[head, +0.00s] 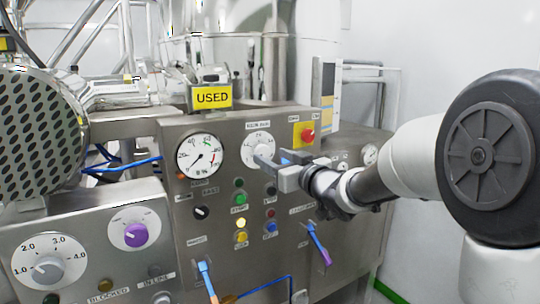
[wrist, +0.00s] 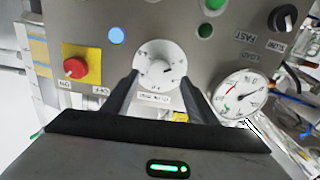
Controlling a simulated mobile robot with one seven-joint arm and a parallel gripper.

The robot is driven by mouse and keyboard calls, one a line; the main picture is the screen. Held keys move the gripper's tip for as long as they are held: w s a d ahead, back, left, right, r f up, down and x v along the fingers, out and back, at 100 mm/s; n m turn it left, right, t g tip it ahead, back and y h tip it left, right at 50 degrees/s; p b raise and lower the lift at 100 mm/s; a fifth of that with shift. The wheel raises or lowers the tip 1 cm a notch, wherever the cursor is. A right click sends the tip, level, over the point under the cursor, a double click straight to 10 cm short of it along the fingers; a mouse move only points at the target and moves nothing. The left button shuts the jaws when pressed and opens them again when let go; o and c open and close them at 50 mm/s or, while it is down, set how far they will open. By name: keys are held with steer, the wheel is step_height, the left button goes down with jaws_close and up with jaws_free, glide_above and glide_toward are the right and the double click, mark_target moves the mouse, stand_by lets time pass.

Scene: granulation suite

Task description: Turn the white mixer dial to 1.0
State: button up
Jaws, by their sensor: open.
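A white round dial (head: 256,148) is on the steel panel, right of the gauge, under a small label. In the wrist view the dial (wrist: 159,64) shows upside down, with a grey knob in its middle; its numerals are too small to read. My gripper (head: 277,160) is open in front of the dial's lower right and hides part of it. In the wrist view my gripper (wrist: 159,80) has one fingertip on each side of the dial's lower half, and nothing is held. I cannot tell whether the fingertips touch the knob.
A red button on a yellow plate (head: 305,134) is close right of the dial. A pressure gauge (head: 200,155) is left of it. Coloured buttons (head: 240,223) and blue-handled levers (head: 318,242) are below. Another white dial (head: 48,262), marked 1.0 to 4.0, is at the lower left.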

mark_target(264, 152)
steer(key=shift+x, duration=1.8)
steer(key=c, duration=1.1)
steer(key=shift+o, duration=0.2)
steer(key=shift+r+p, duration=0.1)
steer(key=shift+p, duration=0.25)
